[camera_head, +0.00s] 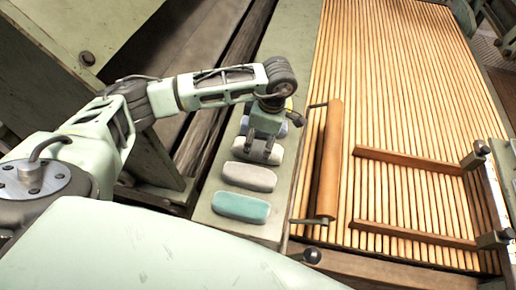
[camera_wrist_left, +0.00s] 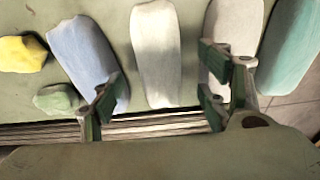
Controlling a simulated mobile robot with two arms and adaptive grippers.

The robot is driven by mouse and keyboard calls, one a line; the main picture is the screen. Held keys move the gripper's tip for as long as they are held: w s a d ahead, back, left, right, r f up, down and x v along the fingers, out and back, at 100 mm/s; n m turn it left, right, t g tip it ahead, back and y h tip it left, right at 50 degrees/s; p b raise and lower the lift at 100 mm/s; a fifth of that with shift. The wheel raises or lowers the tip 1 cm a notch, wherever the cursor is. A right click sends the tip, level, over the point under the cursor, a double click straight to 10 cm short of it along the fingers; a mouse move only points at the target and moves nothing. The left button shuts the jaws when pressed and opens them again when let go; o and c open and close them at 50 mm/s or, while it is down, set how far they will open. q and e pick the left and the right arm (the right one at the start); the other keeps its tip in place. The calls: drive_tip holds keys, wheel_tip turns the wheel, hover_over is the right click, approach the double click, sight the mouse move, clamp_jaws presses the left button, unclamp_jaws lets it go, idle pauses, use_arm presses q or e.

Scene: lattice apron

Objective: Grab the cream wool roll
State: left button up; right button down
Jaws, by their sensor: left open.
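The cream wool roll (camera_wrist_left: 155,50) lies on a pale green ledge (camera_wrist_left: 112,12), between a blue roll (camera_wrist_left: 85,55) and a greyish-white roll (camera_wrist_left: 232,38). In the head view the cream roll (camera_head: 239,147) is partly hidden by my left gripper (camera_head: 262,157). My left gripper is open and points down over the roll. In the left wrist view its fingers (camera_wrist_left: 160,98) stand apart, one on each side of the cream roll's near end. Whether they touch it I cannot tell. My right gripper is not in view.
A teal roll (camera_head: 240,207) lies at the ledge's near end. Yellow (camera_wrist_left: 22,53) and green (camera_wrist_left: 57,99) lumps lie beyond the blue roll. A slatted wooden apron (camera_head: 400,60) with an orange-brown roller (camera_head: 329,160) stands right of the ledge.

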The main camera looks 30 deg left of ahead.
sight(258, 145)
use_arm(q)
drive_tip(key=f, duration=0.2)
drive_tip(key=a+f, duration=0.1)
drive_tip(key=f, duration=0.2)
drive_tip(key=shift+p, duration=0.4)
drive_tip(key=shift+r, duration=0.1)
drive_tip(key=shift+c, duration=0.6)
drive_tip(key=c, duration=1.2)
